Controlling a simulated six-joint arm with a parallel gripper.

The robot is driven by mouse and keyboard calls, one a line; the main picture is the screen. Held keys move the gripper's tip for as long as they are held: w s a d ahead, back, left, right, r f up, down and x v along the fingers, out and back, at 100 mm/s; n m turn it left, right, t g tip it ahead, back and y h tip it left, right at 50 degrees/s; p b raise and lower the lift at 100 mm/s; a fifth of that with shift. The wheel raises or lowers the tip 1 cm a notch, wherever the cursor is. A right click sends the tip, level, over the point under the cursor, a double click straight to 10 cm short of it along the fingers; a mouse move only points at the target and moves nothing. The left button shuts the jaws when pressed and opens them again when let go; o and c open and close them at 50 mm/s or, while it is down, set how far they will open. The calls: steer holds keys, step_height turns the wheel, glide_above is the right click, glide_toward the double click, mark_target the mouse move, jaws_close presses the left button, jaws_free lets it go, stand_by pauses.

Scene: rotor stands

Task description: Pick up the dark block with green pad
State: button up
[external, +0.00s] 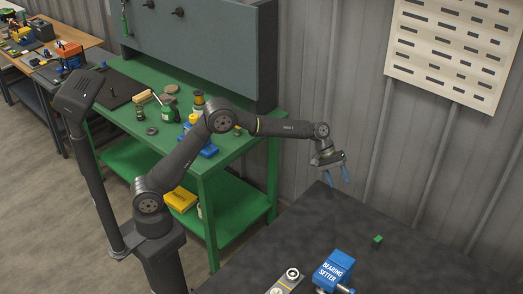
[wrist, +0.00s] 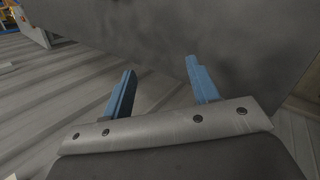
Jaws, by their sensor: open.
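The dark block with green pad (external: 377,241) sits on the dark table top, right of centre in the external view. Its green pad faces up. My gripper (external: 338,176) is high at the far edge of the table, up and to the left of the block and well apart from it. Its two blue fingers are spread with nothing between them. In the wrist view my gripper (wrist: 160,85) shows the same open, empty fingers. The block is not in the wrist view.
A blue bearing setter (external: 335,268) stands on the dark table (external: 290,235) near the front, left of the block. A grey plate with a round fitting (external: 288,280) lies beside it. A green workbench (external: 225,145) with tools stands behind. The table around the block is clear.

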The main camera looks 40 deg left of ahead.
steer(key=s+d+f+n+g+h, duration=0.2)
steer(key=s+d+f+n+h, duration=0.3)
steer(key=d+n, duration=0.45)
steer(key=n, duration=0.4)
glide_toward(376, 238)
steer(key=shift+m+h, duration=0.25)
steer(key=shift+h, duration=0.15)
steer(key=x, duration=0.3)
steer(key=f+x, duration=0.1)
steer(key=x, duration=0.1)
steer(key=shift+d+f, duration=0.1)
steer(key=shift+d, duration=0.1)
steer(key=shift+t, duration=0.3)
steer(key=shift+x, duration=2.4)
steer(key=shift+f, duration=0.1)
steer(key=shift+c, duration=0.4)
steer(key=shift+a, duration=0.1)
steer(key=c, duration=1)
